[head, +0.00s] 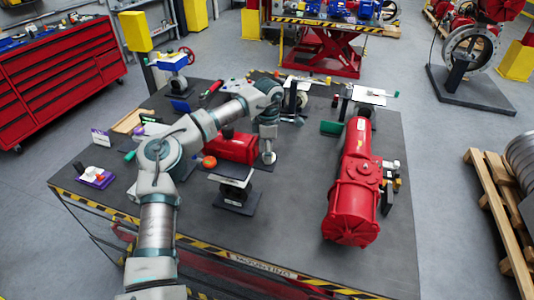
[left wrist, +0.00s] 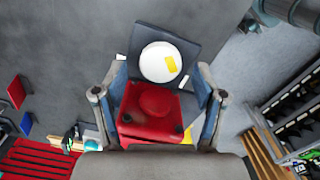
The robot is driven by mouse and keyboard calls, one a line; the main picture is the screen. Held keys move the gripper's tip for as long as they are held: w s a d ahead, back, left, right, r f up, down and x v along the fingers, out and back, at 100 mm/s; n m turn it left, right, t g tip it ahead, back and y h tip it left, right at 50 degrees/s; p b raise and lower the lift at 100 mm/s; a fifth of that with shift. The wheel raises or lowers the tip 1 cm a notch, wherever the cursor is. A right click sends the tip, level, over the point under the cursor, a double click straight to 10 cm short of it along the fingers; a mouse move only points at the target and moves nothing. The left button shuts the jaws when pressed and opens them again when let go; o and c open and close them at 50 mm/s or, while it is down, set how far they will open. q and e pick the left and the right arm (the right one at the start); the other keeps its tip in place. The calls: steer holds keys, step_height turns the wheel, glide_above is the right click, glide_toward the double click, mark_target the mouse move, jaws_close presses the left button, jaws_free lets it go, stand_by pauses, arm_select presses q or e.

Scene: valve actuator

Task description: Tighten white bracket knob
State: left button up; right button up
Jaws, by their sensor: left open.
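In the left wrist view a round white knob (left wrist: 160,62) with a yellow patch shows against a dark grey plate (left wrist: 150,33). A red block (left wrist: 150,120) with a round red boss lies just below it in the picture. My left gripper (left wrist: 161,88) is open, one finger on each side of the red block and plate. I cannot tell whether it touches them. In the head view my left arm arches over the table and its gripper (head: 267,153) points down, right of a red box (head: 237,149). My right gripper is out of view.
A large red cylinder actuator (head: 356,190) lies on the right of the dark table (head: 300,235). A small black stand (head: 236,190) stands in front of the gripper. A purple block (head: 95,177) sits at the left edge. The front middle of the table is clear.

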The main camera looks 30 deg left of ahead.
arm_select(q)
steer(key=shift+w+d+f, duration=0.1)
steer(key=shift+d+f, duration=0.3)
steer(key=shift+f, duration=0.1)
steer(key=shift+a, duration=0.2)
steer(key=shift+c, duration=0.3)
steer(key=shift+a, duration=0.4)
steer(key=c, duration=1.1)
steer(key=shift+d, duration=0.2)
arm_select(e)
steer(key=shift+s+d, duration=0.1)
arm_select(q)
steer(key=shift+r, duration=0.1)
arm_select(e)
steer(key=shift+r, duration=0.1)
arm_select(q)
steer(key=m+p, duration=0.3)
steer(key=p, duration=0.1)
steer(key=shift+r, duration=0.15)
steer(key=m+p, duration=0.2)
steer(key=m, duration=0.1)
steer(key=shift+p, duration=0.35)
steer(key=shift+m+p, duration=0.6)
steer(key=shift+m, duration=0.3)
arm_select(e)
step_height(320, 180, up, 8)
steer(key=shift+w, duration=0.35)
arm_select(q)
steer(key=shift+f+m, duration=0.2)
steer(key=shift+m, duration=0.1)
